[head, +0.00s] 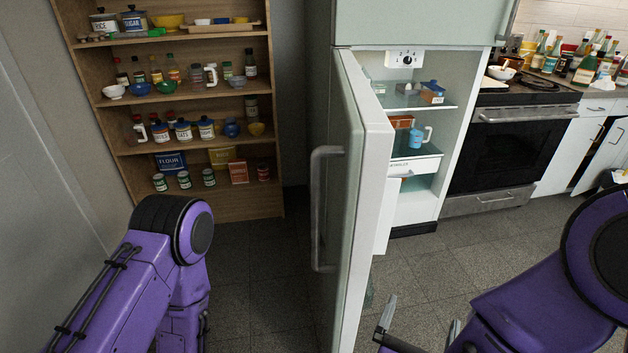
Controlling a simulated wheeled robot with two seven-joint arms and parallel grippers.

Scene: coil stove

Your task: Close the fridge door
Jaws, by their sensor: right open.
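The fridge door (376,130) stands wide open, swung out toward me, with its grey handle (322,210) on the left face. The fridge interior (444,80) shows to the right of the door, with shelves holding small boxes and a blue mug (416,138). My right gripper (420,325) is low at the bottom edge, right of the door's edge, on the inner side; its fingers are apart and empty. I cannot tell whether a finger touches the door. My left arm (165,265) is at the lower left; its gripper is out of the frame.
A wooden shelf unit (188,42) full of jars and bowls stands left of the fridge. A stove (510,145) and counter with bottles stand to the right. Tiled floor (262,270) is clear left of the door. A grey wall (45,190) borders the left.

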